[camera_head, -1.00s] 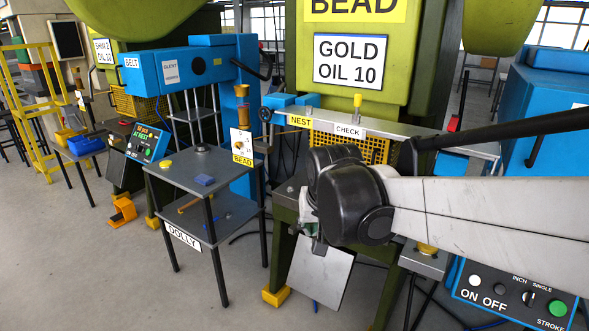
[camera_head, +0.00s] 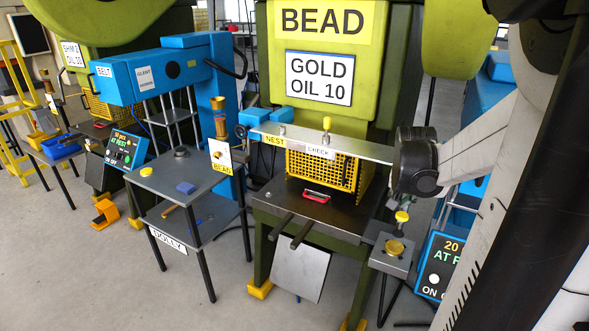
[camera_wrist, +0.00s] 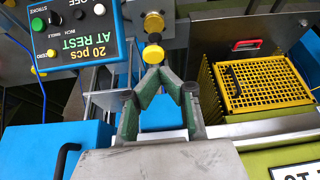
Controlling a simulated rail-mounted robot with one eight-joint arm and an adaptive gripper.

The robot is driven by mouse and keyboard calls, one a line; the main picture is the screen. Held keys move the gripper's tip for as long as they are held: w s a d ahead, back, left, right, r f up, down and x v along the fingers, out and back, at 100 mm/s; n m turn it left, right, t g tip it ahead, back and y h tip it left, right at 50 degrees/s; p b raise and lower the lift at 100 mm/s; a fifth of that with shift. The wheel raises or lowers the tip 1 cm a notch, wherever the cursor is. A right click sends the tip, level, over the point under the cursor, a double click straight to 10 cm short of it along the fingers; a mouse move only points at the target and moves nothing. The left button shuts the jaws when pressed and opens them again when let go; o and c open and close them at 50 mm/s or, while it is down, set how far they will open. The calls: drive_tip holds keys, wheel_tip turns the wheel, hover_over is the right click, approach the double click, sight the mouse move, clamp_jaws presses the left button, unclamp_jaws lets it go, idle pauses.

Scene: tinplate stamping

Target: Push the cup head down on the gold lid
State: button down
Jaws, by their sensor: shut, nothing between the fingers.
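A gold lid (camera_head: 393,247) sits on the small grey stand (camera_head: 390,262) right of the BEAD press table; in the wrist view, it shows on the grey block (camera_wrist: 153,21). A yellow-topped knob (camera_head: 402,216), which may be the cup head, stands just behind and above the lid. In the wrist view, the knob's round yellow top (camera_wrist: 153,54) is just beyond my fingertips and apart from the lid. My gripper (camera_wrist: 158,75) is shut and empty, pointing toward the knob. In the head view, my arm hides most of the gripper, so its height above the knob is unclear.
The press table (camera_head: 310,205) carries a red-handled piece and a yellow mesh guard (camera_head: 325,168). A control box (camera_head: 440,265) is right of the stand. A dolly (camera_head: 185,175) stands left.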

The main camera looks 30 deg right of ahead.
sight(402, 215)
drive_tip(key=shift+s+d+r, duration=0.1)
drive_tip(key=shift+s+d, duration=0.3)
drive_tip(key=shift+d, duration=0.1)
drive_tip(key=shift+b+x, duration=2.15)
drive_tip(key=shift+x, duration=1.35)
wheel_tip(402, 215, down, 8)
drive_tip(key=b, duration=0.6)
drive_tip(key=shift+b, duration=0.4)
drive_tip(key=shift+s+a, duration=0.1)
